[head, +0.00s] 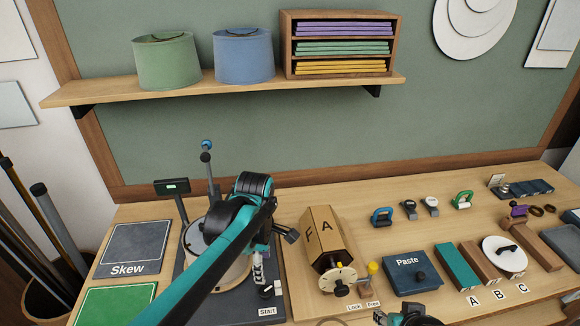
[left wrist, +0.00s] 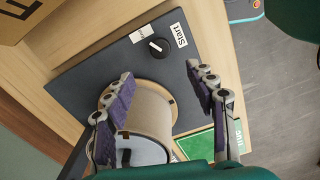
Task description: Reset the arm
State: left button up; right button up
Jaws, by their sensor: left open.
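My left arm crosses the head view from the bottom, and its gripper (head: 262,268) is above the right side of a dark base plate (head: 262,311). In the left wrist view the left gripper (left wrist: 160,82) is open, its fingers on either side of a beige drum (left wrist: 150,112); contact cannot be told. The drum (head: 235,276) is partly hidden by my arm in the head view. A thin upright rod with a blue knob (head: 207,145) stands behind it. A black knob (left wrist: 158,47) beside a Start label (left wrist: 173,36) is on the plate. My right gripper (head: 410,318) is cut off at the bottom edge.
Left of the plate lie a Skew panel (head: 130,246) and a green panel (head: 112,306). A small display (head: 172,187) stands behind. To the right are a wooden block marked F and A (head: 322,236), a Paste box (head: 409,274) and a white disc (head: 503,256). A shelf (head: 230,90) hangs above.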

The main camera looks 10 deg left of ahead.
pick_arm(q)
jog(key=s+a+f+m+t+b, duration=0.2)
jog(key=s+m, duration=0.3)
jog(key=m, duration=0.4)
jog(key=s+a+f+m+t+b, duration=0.2)
jog(key=s+m+t, duration=0.3)
jog(key=m, duration=0.4)
jog(key=shift+s+a+f, duration=0.2)
jog(key=shift+s+a, duration=0.1)
